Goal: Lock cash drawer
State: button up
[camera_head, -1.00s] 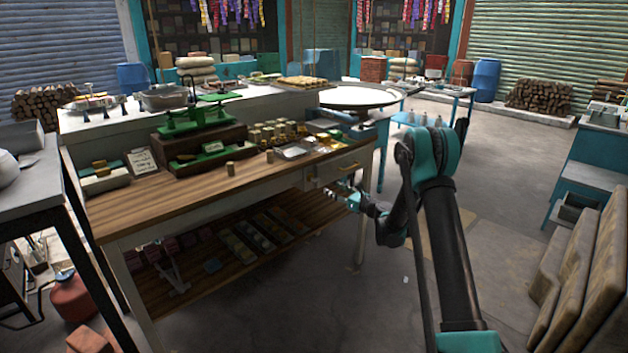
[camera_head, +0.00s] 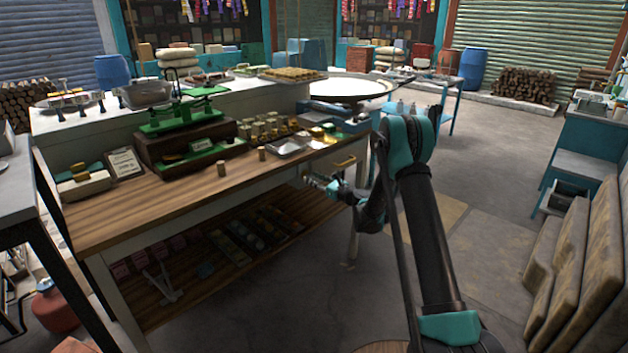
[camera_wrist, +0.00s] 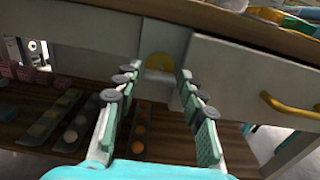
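The cash drawer (camera_head: 326,165) is in the wooden-topped counter, its pale front apparently closed. Its brass handle (camera_head: 345,161) also shows at the right of the wrist view (camera_wrist: 290,107). A round brass piece (camera_wrist: 159,62), probably the lock, sits on the pale upright left of the drawer front. My gripper (camera_wrist: 157,85) is open and empty, with the brass piece between and beyond its fingertips. Whether a key is in the lock cannot be told.
The counter top (camera_head: 165,195) holds a green scale (camera_head: 185,118), small weights and a metal tray (camera_head: 288,146). A lower shelf (camera_head: 200,287) carries several small goods under the drawer. Brown slabs (camera_head: 570,250) lean at the right. Floor between is clear.

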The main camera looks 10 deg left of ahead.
jog(key=c, duration=0.7)
jog(key=shift+o, duration=0.2)
jog(key=shift+n, duration=0.3)
jog(key=n, duration=0.6)
jog(key=shift+s, duration=0.1)
jog(key=n, duration=1.1)
jog(key=shift+s+a+f, duration=0.1)
jog(key=shift+f, duration=0.1)
jog(key=shift+n, duration=0.3)
jog(key=o, duration=1.2)
jog(key=shift+c, duration=0.2)
